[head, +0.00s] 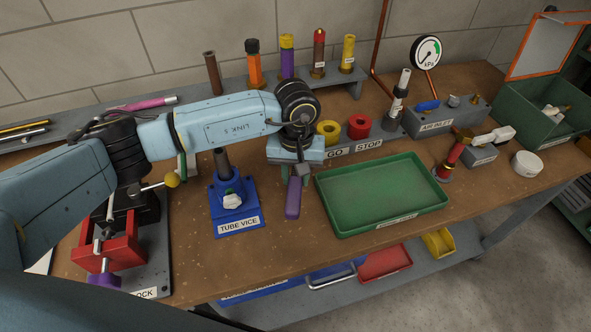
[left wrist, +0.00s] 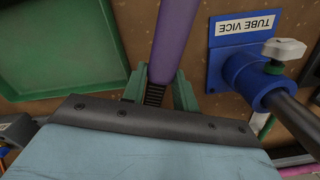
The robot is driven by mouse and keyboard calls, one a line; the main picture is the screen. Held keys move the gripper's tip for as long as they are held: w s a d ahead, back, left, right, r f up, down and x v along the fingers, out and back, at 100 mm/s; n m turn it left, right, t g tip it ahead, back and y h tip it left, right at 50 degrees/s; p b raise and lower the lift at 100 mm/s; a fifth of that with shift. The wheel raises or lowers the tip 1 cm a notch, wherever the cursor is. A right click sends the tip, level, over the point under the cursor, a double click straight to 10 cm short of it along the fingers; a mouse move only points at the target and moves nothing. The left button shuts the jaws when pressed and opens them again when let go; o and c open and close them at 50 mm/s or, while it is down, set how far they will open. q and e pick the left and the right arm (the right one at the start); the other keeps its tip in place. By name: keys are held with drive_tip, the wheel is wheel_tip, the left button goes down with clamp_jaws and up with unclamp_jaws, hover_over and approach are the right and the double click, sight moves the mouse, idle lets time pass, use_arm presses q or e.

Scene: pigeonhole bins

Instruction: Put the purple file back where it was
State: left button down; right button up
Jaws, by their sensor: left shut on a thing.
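The purple file (head: 293,198) is in my left gripper (head: 295,175), which is shut on it. The purple part hangs below the jaws, over the bench between the blue tube vice and the green tray. In the left wrist view the purple file (left wrist: 174,40) runs up the picture from between the green fingers of the gripper (left wrist: 160,92). Its other end is hidden by the gripper and arm. My right gripper is not in view.
The tube vice (head: 236,205) holds a dark tube upright, left of the file. The green tray (head: 382,192) is empty, to the right. GO and STOP buttons (head: 358,127) stand behind the tray. A back rack (head: 340,84) holds several upright coloured tools. A red vice (head: 108,252) stands at left.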

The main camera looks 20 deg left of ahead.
use_arm(q)
wheel_tip(320, 180, down, 6)
drive_tip(key=b, duration=0.4)
drive_tip(key=shift+w+f+b, duration=0.1)
drive_tip(key=shift+f+b, duration=0.1)
drive_tip(key=shift+b, duration=0.15)
drive_tip(key=shift+f+b, duration=0.45)
drive_tip(key=shift+b, duration=0.1)
drive_tip(key=shift+f, duration=0.2)
drive_tip(key=c, duration=1.5)
unclamp_jaws()
drive_tip(key=shift+o, duration=0.2)
drive_tip(key=o, duration=0.6)
drive_tip(key=shift+w+r, duration=0.1)
drive_tip(key=shift+r, duration=3.65)
